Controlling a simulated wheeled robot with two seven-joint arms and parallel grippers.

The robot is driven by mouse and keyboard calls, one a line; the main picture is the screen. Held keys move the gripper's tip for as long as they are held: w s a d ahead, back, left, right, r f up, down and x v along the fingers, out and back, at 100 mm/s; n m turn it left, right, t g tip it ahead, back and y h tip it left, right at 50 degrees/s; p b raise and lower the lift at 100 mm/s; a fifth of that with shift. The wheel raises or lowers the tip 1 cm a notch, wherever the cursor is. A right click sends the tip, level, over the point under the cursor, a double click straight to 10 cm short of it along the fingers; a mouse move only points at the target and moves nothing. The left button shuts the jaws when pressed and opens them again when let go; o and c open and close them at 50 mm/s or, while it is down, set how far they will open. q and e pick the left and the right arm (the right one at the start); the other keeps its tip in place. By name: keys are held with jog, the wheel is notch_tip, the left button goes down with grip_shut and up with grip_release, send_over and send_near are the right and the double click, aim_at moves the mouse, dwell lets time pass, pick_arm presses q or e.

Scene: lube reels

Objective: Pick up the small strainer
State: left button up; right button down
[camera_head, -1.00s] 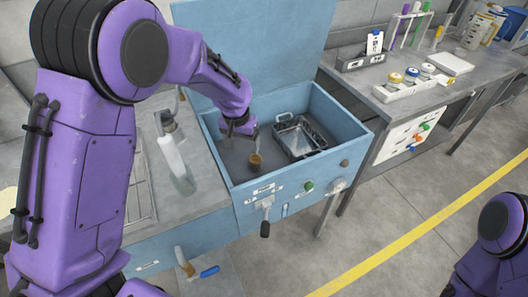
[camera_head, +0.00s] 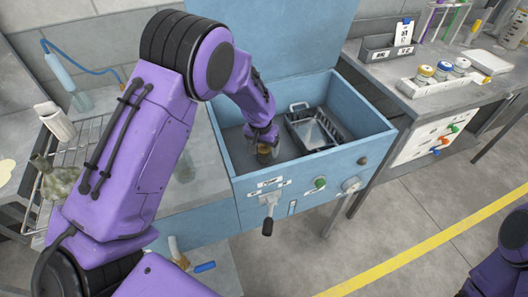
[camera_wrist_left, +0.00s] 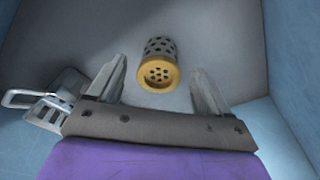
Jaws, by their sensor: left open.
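The small strainer (camera_wrist_left: 158,66) is a perforated dark cylinder with a brass-coloured end, seen in the left wrist view on the grey floor of the blue basin. In the head view the strainer (camera_head: 264,152) shows just below my left gripper (camera_head: 262,137). In the left wrist view my left gripper (camera_wrist_left: 158,88) is open, with one finger on each side of the strainer and a gap to both. It is not gripping it. My right arm shows only at the lower right edge of the head view; its gripper is out of view.
A metal basket tray (camera_head: 312,132) lies in the basin to the right of the strainer, and its corner (camera_wrist_left: 45,100) shows in the left wrist view. The blue basin walls (camera_head: 300,166) surround the gripper. A raised blue lid (camera_head: 280,35) stands behind.

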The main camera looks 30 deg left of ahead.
pick_arm(q)
jog(key=shift+w+f, duration=0.15)
jog(key=shift+f, duration=0.35)
jog(key=shift+w+f, duration=0.15)
jog(key=shift+f, duration=0.35)
jog(key=shift+s+r, duration=0.1)
jog(key=shift+r, duration=0.05)
jog(key=c, duration=1.2)
jog(key=shift+r, duration=0.1)
